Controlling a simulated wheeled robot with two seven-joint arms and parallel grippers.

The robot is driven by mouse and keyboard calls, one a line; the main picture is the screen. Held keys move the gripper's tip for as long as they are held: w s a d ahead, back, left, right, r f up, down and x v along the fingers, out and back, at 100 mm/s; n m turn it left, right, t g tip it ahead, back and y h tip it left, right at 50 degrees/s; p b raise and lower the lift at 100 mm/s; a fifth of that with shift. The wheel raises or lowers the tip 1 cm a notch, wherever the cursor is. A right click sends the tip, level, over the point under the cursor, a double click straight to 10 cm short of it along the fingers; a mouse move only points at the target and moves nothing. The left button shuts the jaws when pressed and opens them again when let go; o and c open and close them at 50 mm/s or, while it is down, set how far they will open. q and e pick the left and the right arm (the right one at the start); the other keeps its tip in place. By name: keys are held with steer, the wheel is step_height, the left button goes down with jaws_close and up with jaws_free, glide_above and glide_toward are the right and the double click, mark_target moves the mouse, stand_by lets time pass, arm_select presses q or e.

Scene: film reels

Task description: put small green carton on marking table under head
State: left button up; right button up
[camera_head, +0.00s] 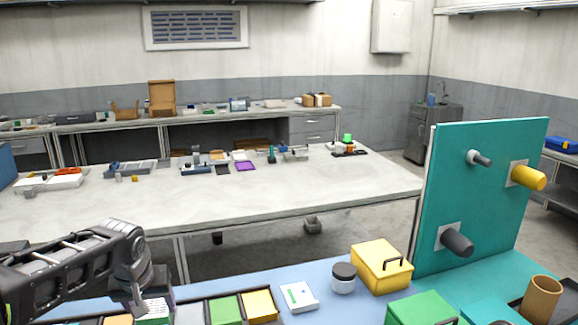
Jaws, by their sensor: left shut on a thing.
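My left arm comes in from the left, and its gripper (138,306) is low at the bottom edge, over a row of cartons on the near bench. It is shut on a small white and green carton (153,312), whose lower part is cut off by the picture edge. A green carton (225,310) and a yellow carton (260,305) stand to its right. A larger green box (420,309) is further right. I cannot tell which surface is the marking table or where its head is. My right gripper is not in view.
A white box (298,297), a dark-lidded jar (343,278) and a yellow case (381,267) stand on the blue bench top. A teal panel (485,190) with pegs rises at right. A long pale table (300,185) with small items lies beyond a gap.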

arm_select(q)
steer(key=s+d+f+m, duration=0.1)
steer(key=d+f, duration=0.2)
steer(key=f, duration=0.1)
steer(key=d+f+m, duration=0.1)
steer(key=d+f, duration=0.2)
steer(key=d, duration=0.1)
steer(key=s+d+f+m+h, duration=0.1)
steer(key=d+f, duration=0.3)
steer(key=shift+s+f, duration=0.3)
steer(key=shift+s, duration=0.05)
steer(key=shift+d, duration=0.3)
steer(key=shift+a, duration=0.1)
stand_by(1.3)
